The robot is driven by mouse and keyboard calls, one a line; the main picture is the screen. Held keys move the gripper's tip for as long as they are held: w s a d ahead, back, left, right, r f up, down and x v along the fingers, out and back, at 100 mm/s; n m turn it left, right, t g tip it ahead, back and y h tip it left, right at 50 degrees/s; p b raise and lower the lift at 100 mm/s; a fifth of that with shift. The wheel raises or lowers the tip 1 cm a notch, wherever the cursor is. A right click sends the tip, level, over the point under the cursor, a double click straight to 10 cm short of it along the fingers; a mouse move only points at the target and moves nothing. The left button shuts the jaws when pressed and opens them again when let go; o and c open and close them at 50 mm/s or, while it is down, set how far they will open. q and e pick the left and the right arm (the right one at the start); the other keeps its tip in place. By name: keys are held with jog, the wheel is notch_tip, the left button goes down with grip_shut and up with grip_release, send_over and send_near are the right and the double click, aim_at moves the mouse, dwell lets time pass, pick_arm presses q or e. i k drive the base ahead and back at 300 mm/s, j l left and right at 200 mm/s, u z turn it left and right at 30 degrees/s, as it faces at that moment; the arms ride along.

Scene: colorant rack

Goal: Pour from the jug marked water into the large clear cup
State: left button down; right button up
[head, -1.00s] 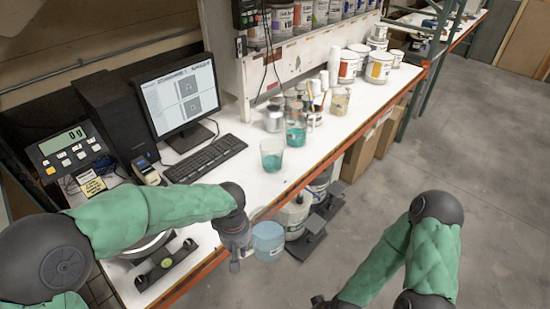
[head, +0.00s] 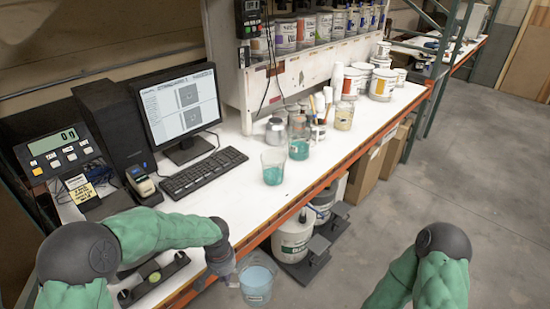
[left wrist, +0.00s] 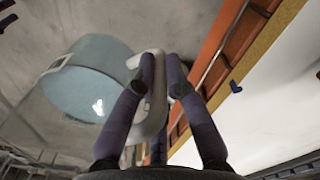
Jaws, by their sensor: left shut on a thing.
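A clear jug (head: 257,284) of pale blue liquid hangs beyond the table's front edge at the bottom of the head view. It also shows at the left of the left wrist view (left wrist: 85,78). My left gripper (head: 230,272) is shut on its pale handle, seen between the fingers in the left wrist view (left wrist: 160,75). I cannot read a mark on the jug. A clear cup with teal liquid (head: 273,167) stands on the table; another clear vessel with teal liquid (head: 299,138) stands behind it. I cannot tell which is the large cup. My right gripper is out of view.
The keyboard (head: 203,173), monitor (head: 180,105) and scale display (head: 60,152) stand at the left. Cans and brushes crowd behind the cups. White buckets (head: 293,237) stand below the table's orange front edge (head: 310,191). Bare table lies between keyboard and cup.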

aim_at(273, 160)
jog(key=i+l, duration=0.7)
jog(key=l, duration=0.2)
